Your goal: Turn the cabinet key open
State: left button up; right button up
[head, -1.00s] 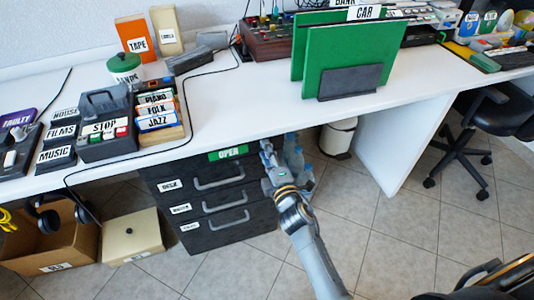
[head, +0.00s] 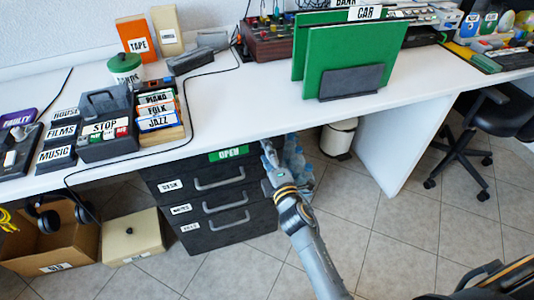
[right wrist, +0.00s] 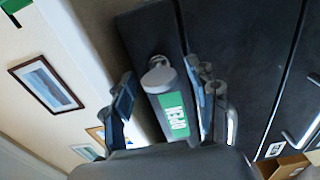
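The black cabinet (head: 215,232) stands under the white desk, with a green OPEN label (head: 230,153) at its top front. In the right wrist view, a grey key-like piece (right wrist: 158,77) with a rounded end sits by a round metal lock (right wrist: 157,60). The green OPEN label (right wrist: 177,115) shows along this piece. My right gripper (head: 266,150) is at the cabinet's upper right corner. In the right wrist view its fingers (right wrist: 163,98) are apart, one on each side of the grey piece; firm contact is not visible. My left gripper is out of view.
The desk edge (head: 250,139) runs just above the cabinet. Clear bottles (head: 296,160) and a white bin (head: 338,137) stand to its right. An open cardboard box (head: 75,245) and a lidded box (head: 132,237) stand on the floor at left. Floor in front is clear.

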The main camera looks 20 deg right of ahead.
jog(key=s, duration=1.2)
jog(key=shift+d, duration=0.25)
